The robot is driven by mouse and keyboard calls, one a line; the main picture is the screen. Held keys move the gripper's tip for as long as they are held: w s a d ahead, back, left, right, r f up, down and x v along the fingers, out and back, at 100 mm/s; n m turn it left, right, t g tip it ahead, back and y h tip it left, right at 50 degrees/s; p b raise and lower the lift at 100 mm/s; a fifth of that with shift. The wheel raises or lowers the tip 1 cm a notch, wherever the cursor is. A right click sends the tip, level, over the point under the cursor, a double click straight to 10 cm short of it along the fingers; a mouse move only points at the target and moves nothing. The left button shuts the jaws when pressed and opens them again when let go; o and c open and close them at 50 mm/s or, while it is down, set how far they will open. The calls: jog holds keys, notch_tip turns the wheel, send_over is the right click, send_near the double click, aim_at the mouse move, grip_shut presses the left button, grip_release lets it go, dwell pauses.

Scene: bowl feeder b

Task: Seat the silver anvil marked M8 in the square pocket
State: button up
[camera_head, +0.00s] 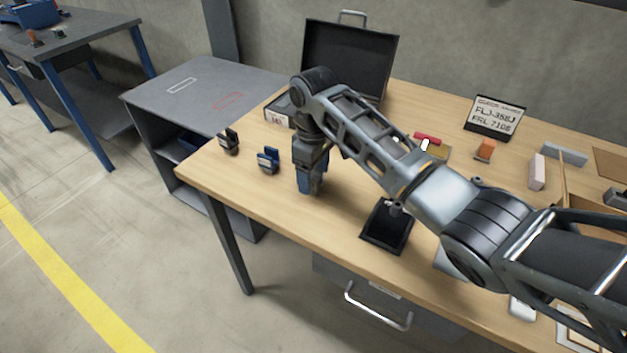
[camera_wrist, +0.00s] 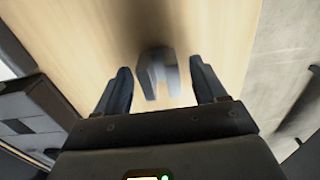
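My gripper (camera_head: 311,183) points down over the wooden table, left of the black tray. In the wrist view my gripper (camera_wrist: 162,88) is open, its two dark fingers spread with a gap on each side of a blurred grey metal piece (camera_wrist: 158,70). This piece may be the silver anvil; no M8 mark is readable. In the head view it is hidden by my gripper or cannot be told from it. I cannot make out the square pocket for certain in either view.
A black tray (camera_head: 366,236) stands near the front edge. A dark piece (camera_head: 229,141) and a blue one (camera_head: 268,160) stand at the left. An open case (camera_head: 350,62) is behind my arm. A sign (camera_head: 495,117) and an orange piece (camera_head: 485,149) are farther right.

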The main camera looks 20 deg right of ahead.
jog(key=c, duration=1.2)
jog(key=shift+c, duration=0.3)
jog(key=shift+r, duration=0.15)
